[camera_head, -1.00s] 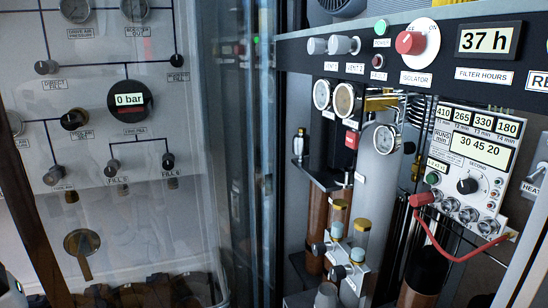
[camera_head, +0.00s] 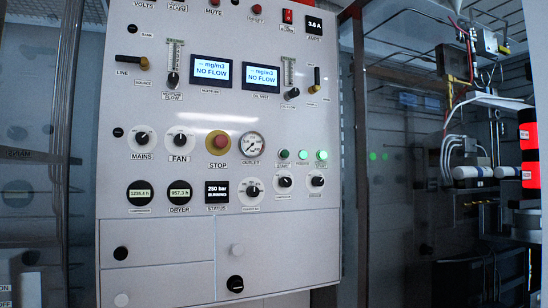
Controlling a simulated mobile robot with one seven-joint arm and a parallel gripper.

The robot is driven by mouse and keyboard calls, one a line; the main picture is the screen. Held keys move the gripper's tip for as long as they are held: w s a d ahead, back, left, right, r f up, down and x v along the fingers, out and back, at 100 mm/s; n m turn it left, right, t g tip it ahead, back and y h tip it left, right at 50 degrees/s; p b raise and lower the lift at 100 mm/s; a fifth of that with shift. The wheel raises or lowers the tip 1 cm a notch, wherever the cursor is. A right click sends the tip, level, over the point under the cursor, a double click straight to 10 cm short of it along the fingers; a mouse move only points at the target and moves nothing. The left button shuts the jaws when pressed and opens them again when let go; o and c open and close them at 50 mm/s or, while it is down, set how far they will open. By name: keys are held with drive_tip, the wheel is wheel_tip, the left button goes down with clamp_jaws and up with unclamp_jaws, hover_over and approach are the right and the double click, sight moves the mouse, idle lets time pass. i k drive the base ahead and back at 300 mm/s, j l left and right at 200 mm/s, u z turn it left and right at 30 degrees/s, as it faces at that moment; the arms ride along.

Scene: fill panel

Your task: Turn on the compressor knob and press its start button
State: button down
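A white control panel (camera_head: 225,120) fills the middle of the view. In its right half is a row of small green items: a darker green button (camera_head: 284,154) whose small label seems to read START, then two brighter ones (camera_head: 303,154) (camera_head: 321,155). Below them are two black knobs on white dials, a left knob (camera_head: 284,182) and a right knob (camera_head: 317,181). Their labels are too small to read surely, so I cannot tell which is the compressor knob. A display labelled like COMPRESSOR (camera_head: 139,192) shows hours at lower left. My gripper is not in view.
The panel also has MAINS (camera_head: 142,139) and FAN (camera_head: 180,140) knobs, a red STOP button (camera_head: 219,142) and an OUTLET gauge (camera_head: 251,146). Drawers with round knobs lie below. Dark glass doors flank it. Pipes and a red-black cylinder (camera_head: 530,150) stand at right.

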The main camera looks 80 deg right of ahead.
sight(285, 183)
drive_tip(key=z, duration=0.4)
drive_tip(key=k+z, duration=0.15)
drive_tip(key=z, duration=0.3)
drive_tip(key=k+z, duration=0.1)
drive_tip(key=z, duration=0.3)
drive_tip(key=i+z, duration=0.1)
drive_tip(key=z, duration=0.95)
drive_tip(key=i+j+z, duration=0.1)
drive_tip(key=j+z, duration=0.15)
